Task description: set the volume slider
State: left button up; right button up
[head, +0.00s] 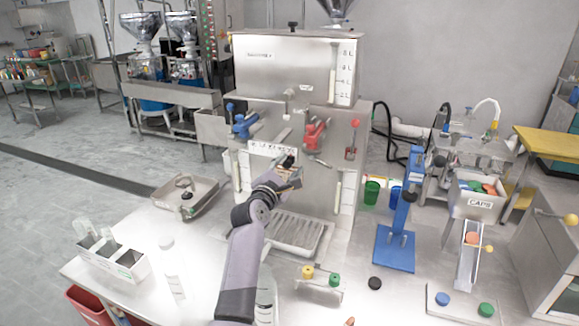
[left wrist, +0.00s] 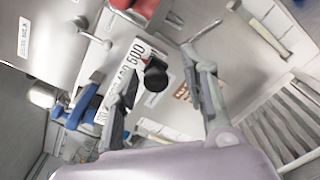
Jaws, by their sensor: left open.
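The volume scale, a white strip with printed numbers, shows on the front of the steel filling machine (head: 285,68) in the head view (head: 262,148) and in the left wrist view (left wrist: 121,80). In the left wrist view a round black knob (left wrist: 156,79), which looks like the slider's knob, stands beside the numbers. My left gripper (head: 291,177) is in front of the machine, just below the scale. Its fingers are open in the left wrist view (left wrist: 163,70), with the knob between them in the picture. I cannot tell whether they touch it. In the head view the gripper hides the knob.
A blue-handled valve (head: 243,124) and a red-handled valve (head: 315,134) flank the scale. A slatted drip tray (head: 295,233) lies below. A bottle (head: 170,262), a bottle crate (head: 112,262) and a blue stand (head: 396,249) share the table.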

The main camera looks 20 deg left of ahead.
pick_arm(q)
jog(key=s, duration=0.6)
jog(key=shift+s+f, duration=0.1)
jog(key=shift+s, duration=0.05)
dwell(0.3)
